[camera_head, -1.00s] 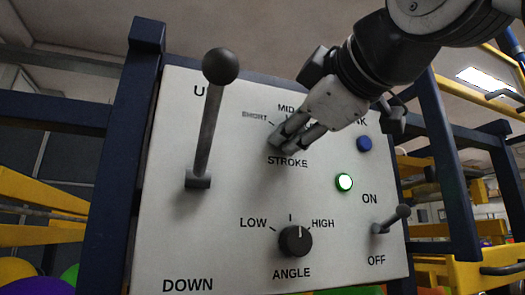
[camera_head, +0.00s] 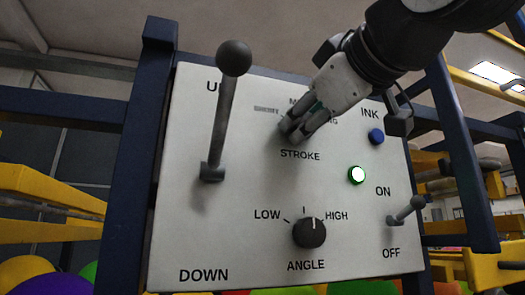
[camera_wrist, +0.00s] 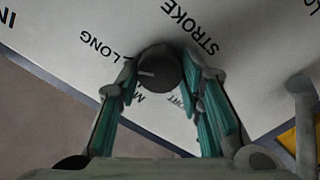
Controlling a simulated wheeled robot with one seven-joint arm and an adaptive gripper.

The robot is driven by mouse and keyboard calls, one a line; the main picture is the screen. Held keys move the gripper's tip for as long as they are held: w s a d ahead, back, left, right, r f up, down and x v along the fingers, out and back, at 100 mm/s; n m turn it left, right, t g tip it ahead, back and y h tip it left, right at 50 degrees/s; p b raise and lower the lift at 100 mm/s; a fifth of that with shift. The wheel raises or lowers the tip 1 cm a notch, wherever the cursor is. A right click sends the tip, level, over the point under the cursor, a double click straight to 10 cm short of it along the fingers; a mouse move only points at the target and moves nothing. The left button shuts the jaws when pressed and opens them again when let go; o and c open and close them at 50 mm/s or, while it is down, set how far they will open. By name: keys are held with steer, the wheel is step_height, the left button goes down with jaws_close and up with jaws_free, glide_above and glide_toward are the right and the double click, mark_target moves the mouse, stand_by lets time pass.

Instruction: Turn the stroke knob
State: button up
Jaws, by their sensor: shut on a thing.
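The stroke knob (camera_wrist: 158,68) is a dark round knob on the white control panel, above the STROKE label in the head view. In the wrist view it sits between the two fingertips of my gripper (camera_wrist: 160,62), which is shut on it from both sides. Its pale pointer mark points left in that view, between the LONG and the partly hidden MID labels. In the head view my gripper (camera_head: 290,130) covers most of the knob and part of the MID and LONG labels.
Blue frame posts stand on both sides.

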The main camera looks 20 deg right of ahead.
steer(key=o, duration=1.2)
steer(key=shift+c, duration=0.2)
steer(key=s, duration=1.2)
